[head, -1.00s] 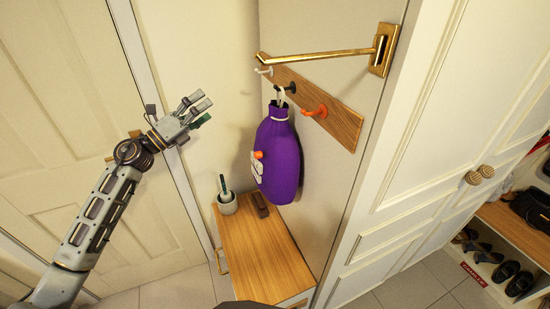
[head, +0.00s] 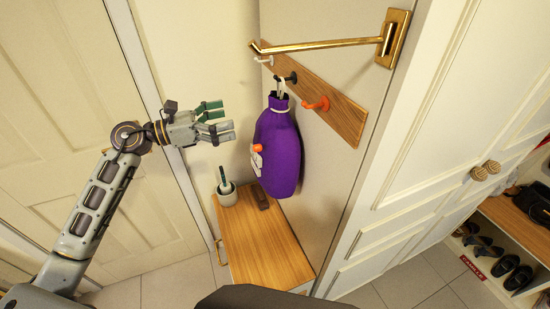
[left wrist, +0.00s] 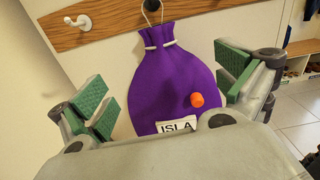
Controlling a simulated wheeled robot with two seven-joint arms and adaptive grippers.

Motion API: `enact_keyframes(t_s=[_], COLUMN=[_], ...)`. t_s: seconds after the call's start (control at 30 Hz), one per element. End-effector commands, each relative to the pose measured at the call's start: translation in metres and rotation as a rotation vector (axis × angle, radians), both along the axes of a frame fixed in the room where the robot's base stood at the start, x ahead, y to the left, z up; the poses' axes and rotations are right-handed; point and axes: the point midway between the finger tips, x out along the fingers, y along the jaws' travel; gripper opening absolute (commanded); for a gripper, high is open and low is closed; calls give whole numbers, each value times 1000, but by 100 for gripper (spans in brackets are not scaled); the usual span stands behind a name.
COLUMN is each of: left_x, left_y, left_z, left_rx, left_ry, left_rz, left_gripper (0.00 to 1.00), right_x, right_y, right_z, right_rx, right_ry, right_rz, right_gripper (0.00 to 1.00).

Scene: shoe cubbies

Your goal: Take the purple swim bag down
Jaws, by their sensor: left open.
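The purple swim bag (head: 278,150) hangs by its cord from the dark middle hook (head: 287,79) on a wooden hook rail (head: 342,116). It has an orange toggle and a white label; in the left wrist view the bag (left wrist: 170,75) shows the label "ISLA". My left gripper (head: 222,120) is open and empty, to the left of the bag and apart from it in the head view. In the left wrist view its green-padded fingers (left wrist: 168,90) frame the bag on both sides. My right gripper is not in view.
A brass bar (head: 325,45) juts out above the rail. A wooden-topped cabinet (head: 262,245) below holds a cup with a brush (head: 226,190) and a brown block. An orange hook (head: 317,104) and a white hook flank the bag's hook. Shoe shelves stand at right.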

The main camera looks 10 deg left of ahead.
Motion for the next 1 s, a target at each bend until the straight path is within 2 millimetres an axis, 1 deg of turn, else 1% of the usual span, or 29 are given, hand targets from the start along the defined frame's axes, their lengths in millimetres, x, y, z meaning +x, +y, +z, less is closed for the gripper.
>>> enact_keyframes(t_s=[0.2,0.5,0.67,0.87,1.0], left_x=[-1,-1,1,10,17], left_y=[-1,-1,-4,-15,-28], left_z=[-1,-1,0,1,1], left_rx=[38,39,37,37,36], left_ry=[-46,-49,-50,-49,-50], left_rz=[-7,-6,-6,-6,-7], left_gripper=[100,100,100,100,100], right_x=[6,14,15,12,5], right_y=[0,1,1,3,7], right_z=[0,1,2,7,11], right_rx=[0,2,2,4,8], right_ry=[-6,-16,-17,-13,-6], right_rz=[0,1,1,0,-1], right_gripper=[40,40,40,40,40])
